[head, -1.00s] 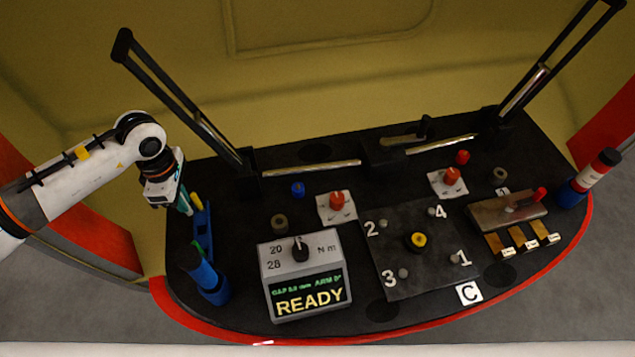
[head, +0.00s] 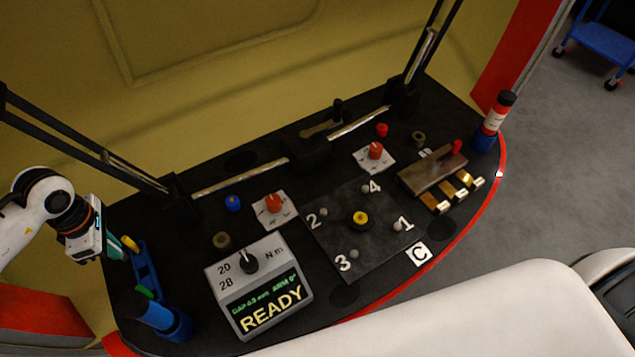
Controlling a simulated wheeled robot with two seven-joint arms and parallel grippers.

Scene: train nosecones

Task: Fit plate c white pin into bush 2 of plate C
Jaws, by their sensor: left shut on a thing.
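Plate C (head: 331,249) is a dark square plate lying on the black table. It carries grey round bushes numbered 1 to 4 and a yellow-and-black knob (head: 361,219) near its middle. Bush 2 (head: 323,212) is at its upper left corner, uncovered. My left gripper (head: 112,246) is at the table's left edge, beside the blue rack, well away from plate C. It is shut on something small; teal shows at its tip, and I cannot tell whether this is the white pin. I cannot make out a white pin elsewhere. My right gripper is not in view.
A grey READY box (head: 222,294) stands between the left gripper and plate C. A blue rack (head: 146,272) with a yellow-topped item and a blue cylinder (head: 158,316) are at left. Red knobs (head: 274,203) sit behind. Black rails (head: 85,143) rise at the back.

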